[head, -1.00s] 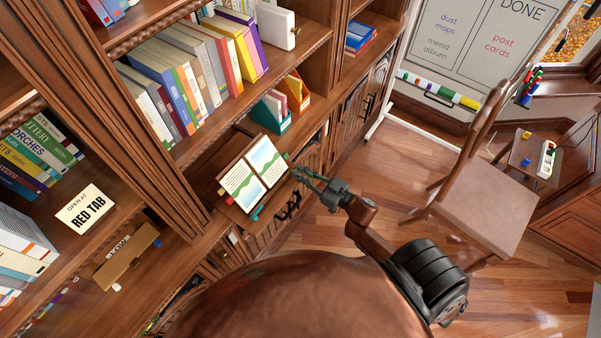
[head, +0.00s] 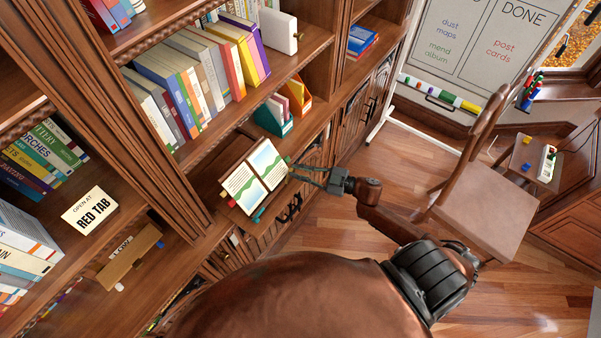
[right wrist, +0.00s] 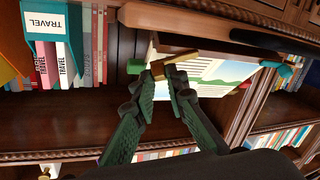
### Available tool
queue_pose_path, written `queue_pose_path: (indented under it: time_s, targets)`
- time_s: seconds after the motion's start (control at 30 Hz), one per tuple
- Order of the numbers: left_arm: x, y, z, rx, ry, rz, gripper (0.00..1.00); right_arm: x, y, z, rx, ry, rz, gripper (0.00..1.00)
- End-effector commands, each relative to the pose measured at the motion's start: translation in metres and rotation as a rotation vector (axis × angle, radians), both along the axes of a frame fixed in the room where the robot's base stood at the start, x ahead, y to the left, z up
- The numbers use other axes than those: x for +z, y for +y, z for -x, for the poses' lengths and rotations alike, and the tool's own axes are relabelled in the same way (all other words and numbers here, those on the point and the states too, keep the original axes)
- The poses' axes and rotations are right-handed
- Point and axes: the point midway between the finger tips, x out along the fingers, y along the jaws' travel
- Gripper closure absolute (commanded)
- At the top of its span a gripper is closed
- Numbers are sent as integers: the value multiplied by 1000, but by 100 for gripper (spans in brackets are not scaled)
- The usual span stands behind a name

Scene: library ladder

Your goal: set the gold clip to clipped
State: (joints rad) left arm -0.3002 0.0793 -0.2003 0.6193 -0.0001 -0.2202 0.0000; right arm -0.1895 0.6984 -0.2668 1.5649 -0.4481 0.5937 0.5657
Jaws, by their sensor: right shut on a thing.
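An open book (head: 254,177) with text and green-and-blue pictures rests tilted on a stand on the shelf ledge. My right gripper (head: 293,170) is at the book's right edge in the head view. In the right wrist view its two dark green fingers (right wrist: 174,72) close on a small gold bar, the gold clip (right wrist: 176,59), beside the book's page (right wrist: 225,70). The clip is too small to make out in the head view, and the fingertips hide part of it. Whether it is clipped I cannot tell. My left gripper is not in view.
A green tab (right wrist: 136,66) and a teal piece (right wrist: 284,70) sit near the book's edges. Teal (head: 273,117) and orange (head: 297,95) file holders stand behind the book. A chair (head: 480,210) stands right of my arm, with open floor between.

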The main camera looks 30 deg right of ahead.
Motion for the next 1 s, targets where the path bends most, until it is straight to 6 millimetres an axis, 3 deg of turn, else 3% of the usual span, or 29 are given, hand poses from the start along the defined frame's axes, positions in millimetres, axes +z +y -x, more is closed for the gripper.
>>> queue_pose_path:
  time_s: [1.0]
  targets:
    - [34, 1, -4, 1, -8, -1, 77, 27, 33, -6, 523, -287, 692, 100]
